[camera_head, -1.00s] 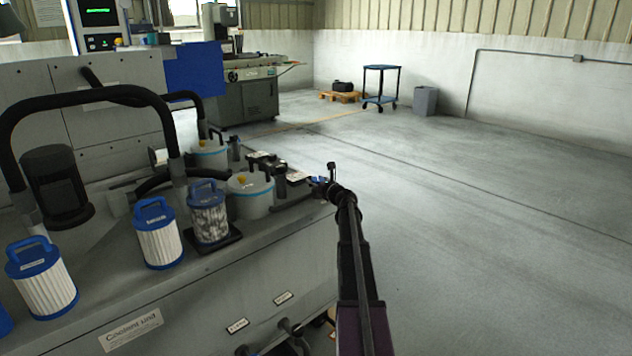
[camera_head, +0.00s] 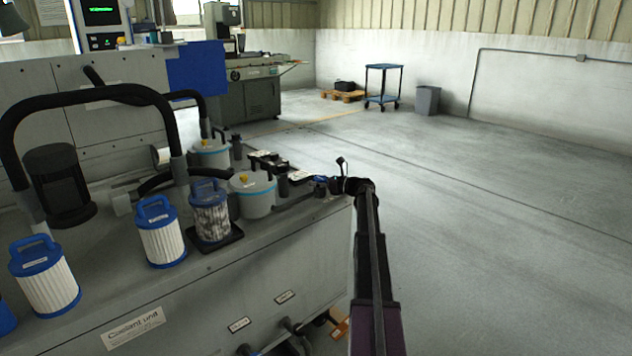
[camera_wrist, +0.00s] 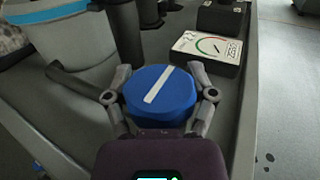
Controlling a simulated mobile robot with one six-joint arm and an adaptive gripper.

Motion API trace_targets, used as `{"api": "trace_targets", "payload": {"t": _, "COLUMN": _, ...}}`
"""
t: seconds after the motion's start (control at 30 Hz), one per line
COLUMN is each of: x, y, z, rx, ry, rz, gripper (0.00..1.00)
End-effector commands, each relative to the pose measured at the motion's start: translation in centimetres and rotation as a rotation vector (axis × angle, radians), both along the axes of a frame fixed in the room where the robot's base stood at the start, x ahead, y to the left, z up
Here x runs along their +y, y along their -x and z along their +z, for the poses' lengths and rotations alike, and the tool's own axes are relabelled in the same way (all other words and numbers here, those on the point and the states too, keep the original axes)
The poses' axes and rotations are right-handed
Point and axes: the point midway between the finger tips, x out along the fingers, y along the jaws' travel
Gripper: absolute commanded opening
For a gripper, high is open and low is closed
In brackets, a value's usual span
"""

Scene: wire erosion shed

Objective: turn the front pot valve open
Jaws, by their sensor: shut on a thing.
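The front pot valve has a round blue knob (camera_wrist: 160,95) with a white bar across its top. The bar runs slantwise, from lower left to upper right in the wrist view. My gripper (camera_wrist: 162,92) is shut on the blue knob, with one finger at its left side and one at its right. In the head view my gripper (camera_head: 330,186) reaches the right end of the coolant unit top, where the knob is small and mostly hidden. The front pot (camera_head: 256,198), white with a light blue band, stands left of the knob. The pipe under the knob is partly hidden.
A white gauge plate (camera_wrist: 208,47) with a dial lies beyond the knob. Blue-capped filters (camera_head: 160,232) and a dirty filter (camera_head: 210,213) stand on the coolant unit (camera_head: 230,275). The floor to the right is clear, with a blue cart (camera_head: 383,88) far back.

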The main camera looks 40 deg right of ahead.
Motion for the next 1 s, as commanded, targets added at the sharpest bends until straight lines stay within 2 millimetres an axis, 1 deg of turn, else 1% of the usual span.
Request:
{"api": "trace_targets", "payload": {"t": 0.43, "x": 0.07, "y": -0.16, "z": 0.05, "rx": -0.001, "ry": -0.002, "rz": 0.013, "gripper": 0.24}}
{"api": "trace_targets", "payload": {"t": 0.47, "x": 0.07, "y": -0.16, "z": 0.05, "rx": -0.001, "ry": -0.002, "rz": 0.013, "gripper": 0.75}}
{"api": "trace_targets", "payload": {"t": 0.5, "x": 0.08, "y": -0.16, "z": 0.05, "rx": -0.001, "ry": -0.002, "rz": 0.013, "gripper": 0.86}}
{"api": "trace_targets", "payload": {"t": 0.53, "x": 0.08, "y": -0.15, "z": 0.05, "rx": -0.001, "ry": -0.002, "rz": 0.013, "gripper": 0.95}}
{"api": "trace_targets", "payload": {"t": 1.0, "x": 0.06, "y": 0.0, "z": 0.01, "rx": -0.001, "ry": -0.001, "rz": 0.013, "gripper": 0.96}}
